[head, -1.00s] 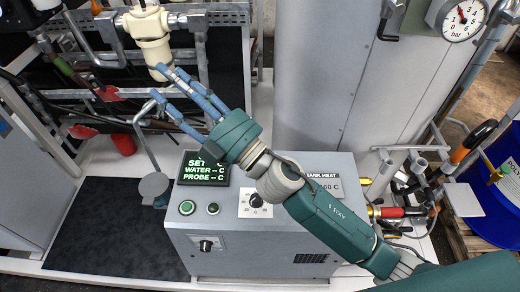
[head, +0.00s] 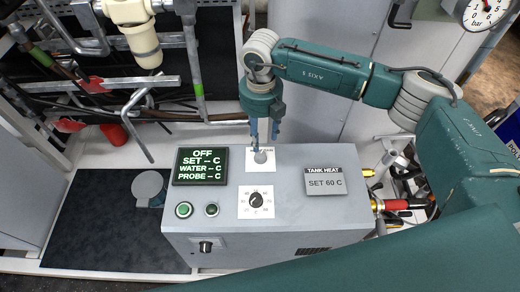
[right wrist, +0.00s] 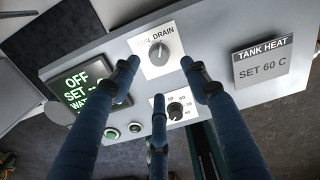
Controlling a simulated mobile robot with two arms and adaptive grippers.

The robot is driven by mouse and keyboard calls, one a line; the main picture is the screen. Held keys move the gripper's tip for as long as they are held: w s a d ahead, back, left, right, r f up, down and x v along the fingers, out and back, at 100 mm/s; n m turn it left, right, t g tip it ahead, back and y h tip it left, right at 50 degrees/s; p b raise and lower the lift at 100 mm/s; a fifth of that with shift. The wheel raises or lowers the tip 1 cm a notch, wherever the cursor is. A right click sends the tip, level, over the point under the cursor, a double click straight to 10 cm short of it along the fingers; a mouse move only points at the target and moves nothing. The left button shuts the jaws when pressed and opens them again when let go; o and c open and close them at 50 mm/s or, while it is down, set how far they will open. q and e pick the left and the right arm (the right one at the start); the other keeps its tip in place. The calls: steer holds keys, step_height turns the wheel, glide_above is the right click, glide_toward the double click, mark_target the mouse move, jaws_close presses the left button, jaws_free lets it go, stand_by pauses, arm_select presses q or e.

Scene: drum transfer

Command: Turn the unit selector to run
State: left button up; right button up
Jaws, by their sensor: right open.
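The unit is a grey box (head: 215,225) with controls on its top. The selector is a grey round knob (head: 261,157) on a white plate at the back of that top. In the right wrist view the knob (right wrist: 158,53) shows with DRAIN readable at right and a partly covered word at left; its exact setting is unclear. My right gripper (head: 265,140) points down just above the selector. In the wrist view its open fingers (right wrist: 160,68) stand either side of the knob, apart from it. The display (head: 201,166) reads OFF. My left gripper is not in view.
A numbered dial (head: 256,201) sits in front of the selector, with a green button (head: 184,210) and a smaller button (head: 212,209) to its left. A TANK HEAT sign (head: 324,181) stands at right. Pipes and a cream housing (head: 143,45) are behind left.

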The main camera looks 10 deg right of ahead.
mark_target(260, 154)
step_height(260, 154, down, 8)
steer(key=shift+f+p, duration=0.25)
steer(key=shift+p, duration=0.95)
steer(key=shift+a+f, duration=0.1)
steer(key=shift+f, duration=0.3)
steer(key=shift+c, duration=0.5)
steer(key=c, duration=1.1)
